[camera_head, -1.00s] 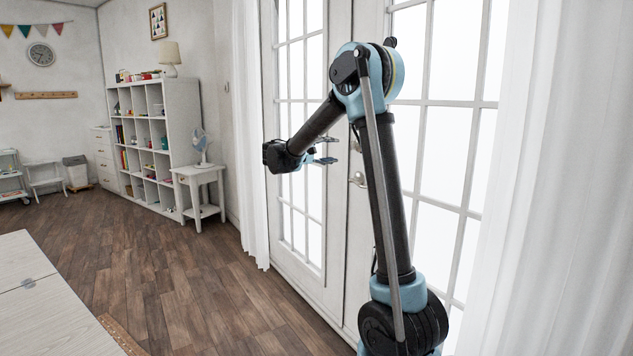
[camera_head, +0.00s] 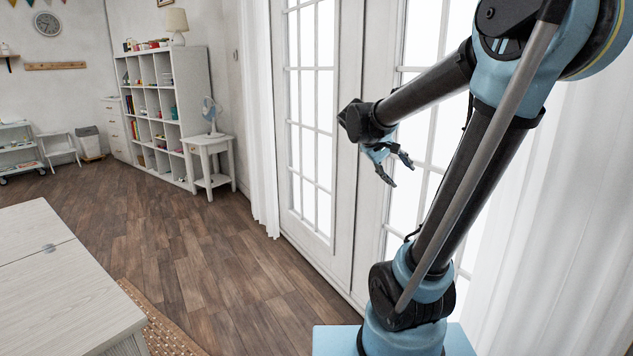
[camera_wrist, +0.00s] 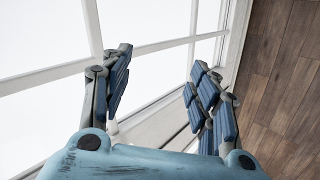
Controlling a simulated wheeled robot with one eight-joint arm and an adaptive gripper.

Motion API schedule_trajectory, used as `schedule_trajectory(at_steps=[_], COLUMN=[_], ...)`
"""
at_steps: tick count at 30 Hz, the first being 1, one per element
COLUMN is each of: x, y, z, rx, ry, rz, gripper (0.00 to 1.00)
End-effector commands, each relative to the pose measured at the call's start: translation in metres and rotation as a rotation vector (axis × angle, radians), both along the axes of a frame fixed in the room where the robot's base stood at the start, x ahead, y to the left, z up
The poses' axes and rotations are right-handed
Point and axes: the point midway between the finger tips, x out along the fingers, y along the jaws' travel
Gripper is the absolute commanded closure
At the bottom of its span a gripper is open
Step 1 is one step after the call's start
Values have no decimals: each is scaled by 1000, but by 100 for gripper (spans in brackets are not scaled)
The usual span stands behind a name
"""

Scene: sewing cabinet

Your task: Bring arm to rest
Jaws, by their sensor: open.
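My gripper (camera_head: 396,168) is open and empty in the head view, held in the air in front of the white glass doors. My arm rises from its blue base at the lower right, bends at the top right and reaches back left to the wrist. In the wrist view, the two blue-padded fingers of my gripper (camera_wrist: 158,88) stand apart with nothing between them. Behind them are the bright panes and white frame of the door (camera_wrist: 150,45).
A pale wooden table (camera_head: 60,290) stands at the lower left, with a woven mat (camera_head: 165,325) beside it. White curtains flank the doors (camera_head: 345,130). The wooden floor (camera_head: 190,245) between is clear.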

Motion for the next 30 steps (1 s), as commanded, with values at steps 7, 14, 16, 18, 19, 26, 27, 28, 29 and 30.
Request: schedule_trajectory(at_steps=[7, 14, 16, 18, 19, 26, 27, 28, 29, 30], x=[-76, -137, -155, -171, -177, -215, -218, -221, -222, -225], y=[-1, 13, 19, 27, 30, 54, 57, 59, 61, 63], z=[-46, -89, -103, -117, -122, -157, -161, -164, -166, -168], rx=[197, 383, 439, 496, 521, 675, 693, 704, 713, 724], ry=[31, 44, 45, 45, 44, 37, 36, 35, 34, 33], rz=[-51, -96, -110, -124, -130, -166, -170, -172, -173, -176], gripper=[45, 45, 45, 45, 45, 45, 45, 45, 45, 45])
